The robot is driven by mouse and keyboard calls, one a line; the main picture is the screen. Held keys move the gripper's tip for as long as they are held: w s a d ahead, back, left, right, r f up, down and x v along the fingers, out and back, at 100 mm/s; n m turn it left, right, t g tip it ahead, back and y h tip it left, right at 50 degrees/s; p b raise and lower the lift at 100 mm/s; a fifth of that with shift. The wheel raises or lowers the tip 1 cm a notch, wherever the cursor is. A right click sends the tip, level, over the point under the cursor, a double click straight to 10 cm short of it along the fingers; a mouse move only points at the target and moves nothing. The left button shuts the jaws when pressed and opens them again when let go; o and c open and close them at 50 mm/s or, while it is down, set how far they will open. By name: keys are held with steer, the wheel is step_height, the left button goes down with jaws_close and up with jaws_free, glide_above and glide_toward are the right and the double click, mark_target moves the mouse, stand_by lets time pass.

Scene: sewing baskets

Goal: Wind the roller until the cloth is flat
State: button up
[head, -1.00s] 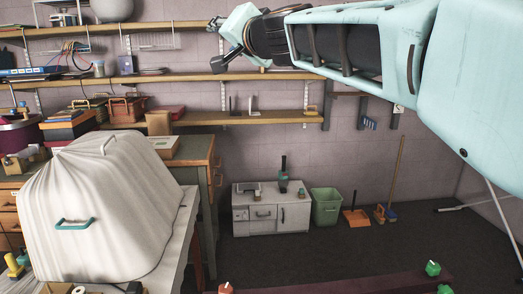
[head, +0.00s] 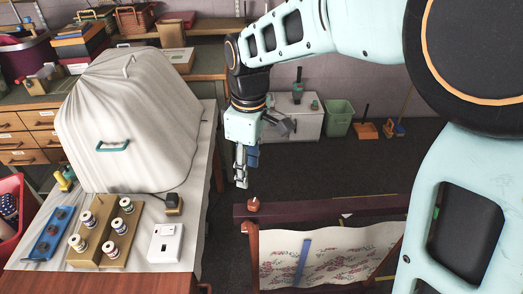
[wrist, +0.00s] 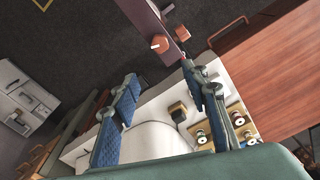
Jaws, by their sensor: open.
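The roller is a dark red-brown beam (head: 335,206) on a wooden frame at the lower right of the head view. A small orange-red knob (head: 254,205) stands at its left end. The floral cloth (head: 345,255) hangs below the beam, looking wavy and slack, with a blue strip (head: 302,262) on it. My gripper (head: 242,184) points down, empty, a little above and left of the knob, apart from it. In the wrist view its blue-padded fingers (wrist: 158,75) are spread, with the beam (wrist: 148,18) and orange knobs (wrist: 160,44) beyond the tips. The frame's lower part is cut off.
A table (head: 200,262) on the left holds a draped white cover (head: 130,115), a wooden spool rack (head: 92,252), a white switch box (head: 166,243) and a blue tray (head: 53,235). A white cabinet (head: 305,122) and green bin (head: 338,118) stand behind. Dark floor lies open between.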

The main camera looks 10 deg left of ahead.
mark_target(253, 202)
steer(key=shift+h, duration=0.3)
steer(key=f, duration=0.7)
steer(key=d+f, duration=0.1)
steer(key=f, duration=0.3)
steer(key=shift+s+d, duration=0.1)
steer(key=shift+s, duration=0.15)
steer(key=shift+c, duration=0.3)
jaws_close()
